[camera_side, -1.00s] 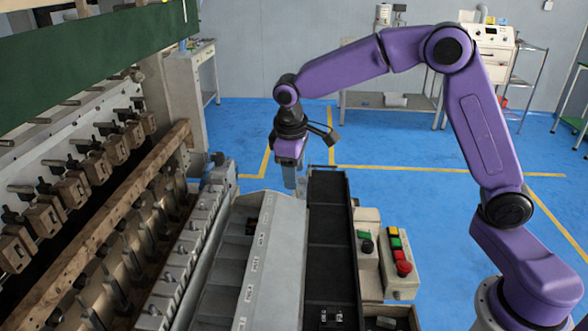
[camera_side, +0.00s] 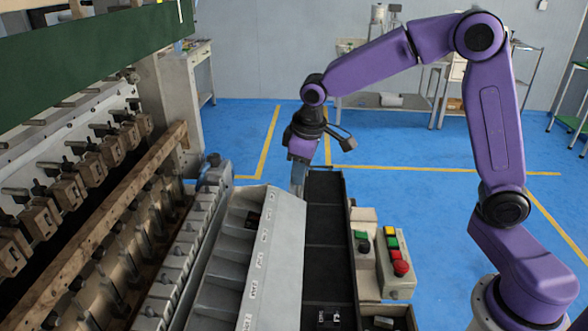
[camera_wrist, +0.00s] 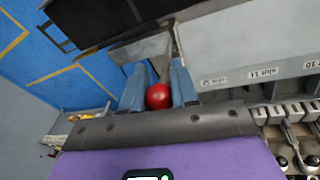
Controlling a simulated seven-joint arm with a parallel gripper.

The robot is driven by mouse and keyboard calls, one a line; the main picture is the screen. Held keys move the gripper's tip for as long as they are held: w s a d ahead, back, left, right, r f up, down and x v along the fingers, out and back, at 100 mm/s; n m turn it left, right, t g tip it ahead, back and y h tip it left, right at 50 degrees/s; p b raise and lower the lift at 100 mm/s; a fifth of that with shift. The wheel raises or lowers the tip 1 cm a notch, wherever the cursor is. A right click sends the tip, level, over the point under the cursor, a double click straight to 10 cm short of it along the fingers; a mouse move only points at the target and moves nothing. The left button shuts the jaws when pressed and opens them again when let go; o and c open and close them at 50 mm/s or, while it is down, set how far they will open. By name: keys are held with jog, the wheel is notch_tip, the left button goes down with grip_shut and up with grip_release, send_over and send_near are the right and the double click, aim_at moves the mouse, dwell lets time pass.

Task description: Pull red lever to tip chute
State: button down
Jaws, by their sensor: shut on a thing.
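The red lever's round knob (camera_wrist: 158,96) sits between the two blue-grey fingers of my gripper (camera_wrist: 158,88) in the wrist view. The fingers are shut on it, one on each side. In the side view my gripper (camera_side: 298,180) is at the far end of the grey chute (camera_side: 280,235); the lever cannot be made out there. The chute is a sloped grey panel with a row of slot labels and open compartments along its left side. In the wrist view the chute panel (camera_wrist: 240,45) lies just right of the fingers.
A long black tray (camera_side: 328,230) runs along the chute's right side. A button box (camera_side: 395,255) with green, yellow and red buttons stands right of it. The winding machine's wooden beam (camera_side: 125,215) and metal parts fill the left. The blue floor beyond is open.

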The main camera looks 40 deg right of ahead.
jog(key=shift+s+d+r+t+y, duration=0.15)
jog(key=shift+s+d+t+y, duration=0.15)
jog(key=shift+s+d+t, duration=0.15)
jog(key=shift+s+d+f, duration=0.2)
jog(key=shift+s+d, duration=0.4)
jog(key=shift+s+d+f, duration=0.15)
jog(key=shift+s+d, duration=0.4)
jog(key=shift+d, duration=0.05)
jog(key=shift+s+d+f, duration=0.1)
jog(key=shift+d, duration=0.1)
jog(key=c, duration=0.9)
grip_release()
jog(key=shift+a, duration=0.15)
jog(key=shift+r, duration=0.25)
